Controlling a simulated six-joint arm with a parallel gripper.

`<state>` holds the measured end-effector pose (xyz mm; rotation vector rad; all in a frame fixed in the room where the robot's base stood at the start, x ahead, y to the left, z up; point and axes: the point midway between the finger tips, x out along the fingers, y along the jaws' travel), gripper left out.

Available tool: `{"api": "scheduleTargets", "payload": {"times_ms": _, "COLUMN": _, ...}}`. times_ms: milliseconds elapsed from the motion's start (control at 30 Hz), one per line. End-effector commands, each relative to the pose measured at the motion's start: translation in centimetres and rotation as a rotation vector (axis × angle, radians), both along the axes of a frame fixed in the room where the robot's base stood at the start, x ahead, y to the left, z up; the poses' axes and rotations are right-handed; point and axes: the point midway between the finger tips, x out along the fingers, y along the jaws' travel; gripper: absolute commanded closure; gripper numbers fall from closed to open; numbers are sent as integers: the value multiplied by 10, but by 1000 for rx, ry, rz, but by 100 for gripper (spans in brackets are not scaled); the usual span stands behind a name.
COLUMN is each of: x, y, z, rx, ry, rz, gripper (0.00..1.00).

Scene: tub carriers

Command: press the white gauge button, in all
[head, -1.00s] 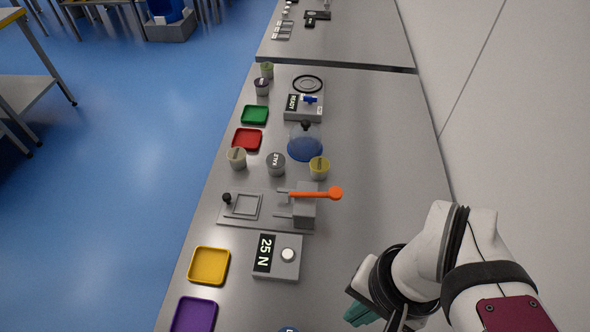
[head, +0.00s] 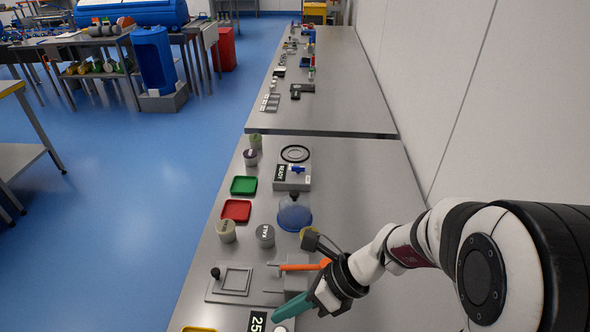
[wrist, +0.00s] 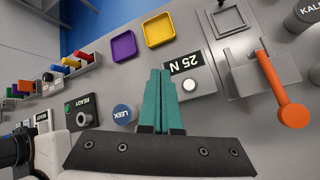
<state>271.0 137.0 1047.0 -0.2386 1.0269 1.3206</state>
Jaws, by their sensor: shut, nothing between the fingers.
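The gauge is a grey box (wrist: 205,84) with a black display reading 25 N and a round white button (wrist: 189,85). In the wrist view the fingertips lie just left of the button, beside the gauge box. In the head view my gripper (head: 275,318) hangs over the gauge and hides part of it. I cannot tell whether the fingers touch the box.
A grey fixture (wrist: 240,65) with an orange lever (wrist: 270,78) stands right of the gauge in the wrist view. Yellow (wrist: 158,30) and purple (wrist: 123,46) trays lie beyond it. A blue-lidded LEEK tub (wrist: 124,113) and a READY box (wrist: 83,107) stand to the left.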

Motion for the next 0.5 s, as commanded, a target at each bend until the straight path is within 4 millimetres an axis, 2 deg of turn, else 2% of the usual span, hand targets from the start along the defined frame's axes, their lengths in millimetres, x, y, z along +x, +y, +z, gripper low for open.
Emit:
{"api": "scheduleTargets", "payload": {"times_ms": 33, "x": 7, "y": 2, "z": -8, "rx": 11, "ry": 53, "rz": -63, "gripper": 100}}
{"api": "scheduleTargets", "payload": {"times_ms": 167, "x": 17, "y": 5, "z": -17, "rx": 26, "ry": 126, "rz": -162, "gripper": 100}}
{"api": "scheduleTargets", "payload": {"times_ms": 500, "x": 18, "y": 5, "z": -19, "rx": 28, "ry": 133, "rz": -173, "gripper": 100}}
